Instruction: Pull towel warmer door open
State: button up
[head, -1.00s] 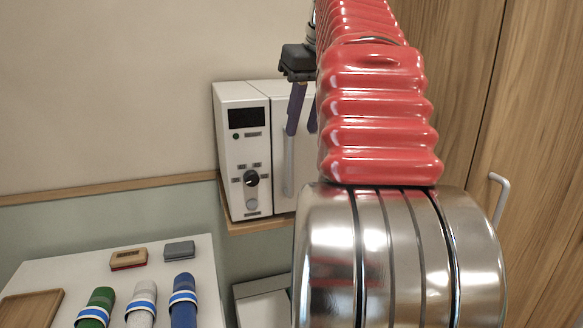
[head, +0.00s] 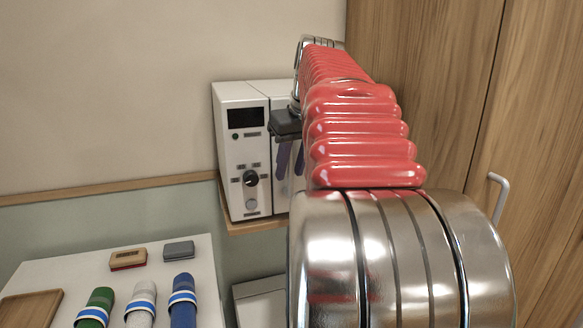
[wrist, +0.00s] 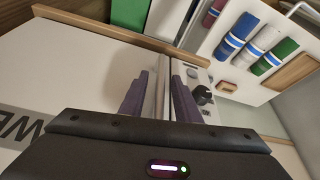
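The towel warmer (head: 233,155) is a white box with a dark display and a black knob on its left panel. Its white door (wrist: 75,85) looks shut, and my arm hides much of it in the head view. The door's pale bar handle (wrist: 163,88) runs between my fingers in the wrist view. My gripper (head: 290,165) is at the door's front, fingers pointing down in the head view. In the wrist view my gripper (wrist: 160,90) has its two purple fingers apart, one on each side of the handle, with gaps visible.
The warmer stands on a wooden shelf (head: 250,227). A white table (head: 75,262) at lower left holds green, white and blue rolls, a wooden tray (head: 28,307) and two small blocks. A wooden cabinet (head: 545,190) with a pale handle is at right.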

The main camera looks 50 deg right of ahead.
jog(key=shift+w+f, duration=0.1)
jog(key=shift+f, duration=0.15)
jog(key=shift+c, duration=0.5)
grip_shut()
jog(key=shift+d, duration=0.15)
